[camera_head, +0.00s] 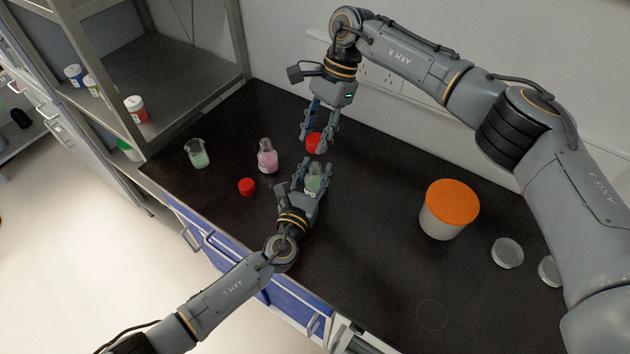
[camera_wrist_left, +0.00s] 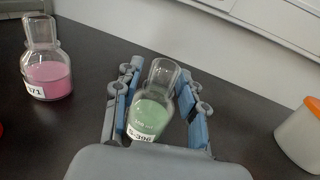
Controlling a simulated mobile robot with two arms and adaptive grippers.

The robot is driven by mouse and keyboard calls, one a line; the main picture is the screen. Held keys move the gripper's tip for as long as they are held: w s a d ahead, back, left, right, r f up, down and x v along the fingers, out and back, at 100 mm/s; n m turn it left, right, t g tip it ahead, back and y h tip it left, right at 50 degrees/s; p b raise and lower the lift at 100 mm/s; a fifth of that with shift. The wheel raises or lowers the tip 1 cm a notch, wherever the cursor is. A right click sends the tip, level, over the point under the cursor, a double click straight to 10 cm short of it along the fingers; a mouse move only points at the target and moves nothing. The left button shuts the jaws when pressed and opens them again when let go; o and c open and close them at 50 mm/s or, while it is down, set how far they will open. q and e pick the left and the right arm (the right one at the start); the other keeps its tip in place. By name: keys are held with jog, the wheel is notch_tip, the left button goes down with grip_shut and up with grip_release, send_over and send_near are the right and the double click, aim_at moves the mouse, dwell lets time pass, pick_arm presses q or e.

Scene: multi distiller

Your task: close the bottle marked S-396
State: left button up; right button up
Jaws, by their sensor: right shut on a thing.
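The bottle marked S-396 (camera_head: 314,183) is clear glass with green liquid and an open neck. In the left wrist view the bottle (camera_wrist_left: 150,115) stands between the fingers of my left gripper (camera_wrist_left: 157,100), its label partly hidden by the gripper body. Narrow gaps show beside the glass, so the left gripper (camera_head: 312,177) looks open around it. My right gripper (camera_head: 315,143) points down and is shut on a red cap (camera_head: 313,141), beyond the bottle and apart from it in the head view.
A pink-liquid bottle (camera_head: 267,158) stands left of S-396, with a second red cap (camera_head: 247,187) on the table nearby. A beaker with green liquid (camera_head: 197,154) is farther left. An orange-lidded tub (camera_head: 449,210) and clear dishes (camera_head: 507,253) are at right. The front table area is clear.

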aim_at(315, 167)
pick_arm(q)
grip_shut()
pick_arm(e)
jog(key=shift+f, duration=0.1)
jog(key=shift+f, duration=2.35)
jog(key=shift+f, duration=0.9)
jog(key=shift+f, duration=0.35)
jog(key=shift+s+f, duration=0.1)
jog(key=shift+f, duration=0.2)
jog(key=shift+c, duration=0.5)
pick_arm(q)
jog(key=shift+s, duration=0.1)
pick_arm(e)
jog(key=shift+f, duration=0.2)
jog(key=shift+c, duration=0.5)
